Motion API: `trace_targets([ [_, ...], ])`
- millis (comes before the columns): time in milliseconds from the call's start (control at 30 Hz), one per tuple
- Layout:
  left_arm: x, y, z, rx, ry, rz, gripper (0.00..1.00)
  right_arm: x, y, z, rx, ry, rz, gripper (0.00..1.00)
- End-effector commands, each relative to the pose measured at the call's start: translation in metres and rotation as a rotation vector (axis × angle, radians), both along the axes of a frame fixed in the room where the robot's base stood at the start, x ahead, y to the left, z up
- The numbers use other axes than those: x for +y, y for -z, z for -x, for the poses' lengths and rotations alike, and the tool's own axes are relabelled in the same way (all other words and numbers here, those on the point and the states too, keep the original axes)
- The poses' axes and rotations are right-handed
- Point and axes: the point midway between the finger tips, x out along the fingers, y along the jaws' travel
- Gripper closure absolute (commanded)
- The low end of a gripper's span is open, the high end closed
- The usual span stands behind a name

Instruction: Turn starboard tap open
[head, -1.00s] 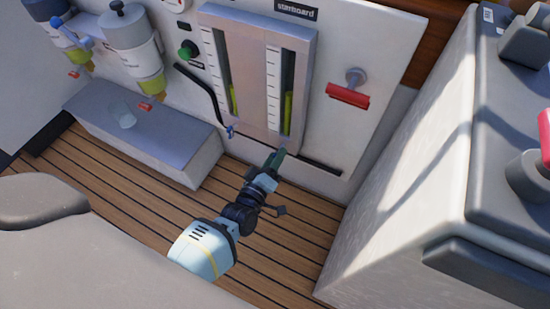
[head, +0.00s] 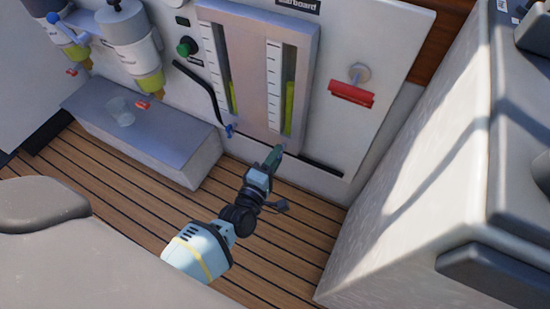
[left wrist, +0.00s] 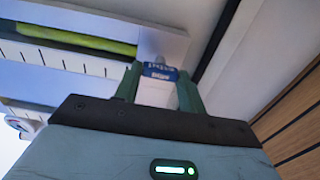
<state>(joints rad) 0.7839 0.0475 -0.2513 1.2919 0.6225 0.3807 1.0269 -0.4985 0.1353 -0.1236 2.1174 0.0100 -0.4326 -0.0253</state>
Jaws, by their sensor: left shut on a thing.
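The sight gauge panel (head: 253,85) stands on the white bulkhead, with two upright tubes partly filled with yellow-green liquid. The right tube (head: 288,105) is under the partly cut-off starboard label (head: 297,4). My left gripper (head: 277,153) is at the foot of this tube. In the left wrist view its two green fingers (left wrist: 159,80) are shut on a small blue tap handle (left wrist: 160,72) with white lettering. In the head view the gripper hides this tap. Another blue tap (head: 229,130) is at the foot of the left tube. My right gripper is not in view.
A red handle (head: 351,94) sticks out to the right of the gauge. A black hose (head: 203,88) runs beside it on the left. A grey box (head: 140,125) and filters (head: 132,45) are farther left. A large white console (head: 420,170) bounds the right.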

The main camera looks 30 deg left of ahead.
Motion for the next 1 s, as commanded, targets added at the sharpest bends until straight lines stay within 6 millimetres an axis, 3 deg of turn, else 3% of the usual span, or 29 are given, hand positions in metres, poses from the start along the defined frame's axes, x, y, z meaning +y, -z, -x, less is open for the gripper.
trace_targets([
  [400,-0.0003,0.0009,0.0007,0.002,0.000,0.014,0.83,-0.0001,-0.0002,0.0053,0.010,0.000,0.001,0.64],
  [433,-0.0002,0.0009,0.0007,0.002,0.000,0.014,0.59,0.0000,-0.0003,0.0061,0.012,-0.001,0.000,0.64],
  [600,-0.0002,0.0007,0.0005,0.002,0.000,0.012,0.38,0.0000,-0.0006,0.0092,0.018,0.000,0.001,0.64],
  [867,-0.0001,0.0002,0.0007,0.001,0.000,0.011,0.38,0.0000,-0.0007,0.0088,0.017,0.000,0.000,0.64],
  [1000,0.0005,-0.0003,0.0102,0.001,0.000,0.010,0.38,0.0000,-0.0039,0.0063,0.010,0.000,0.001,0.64],
])
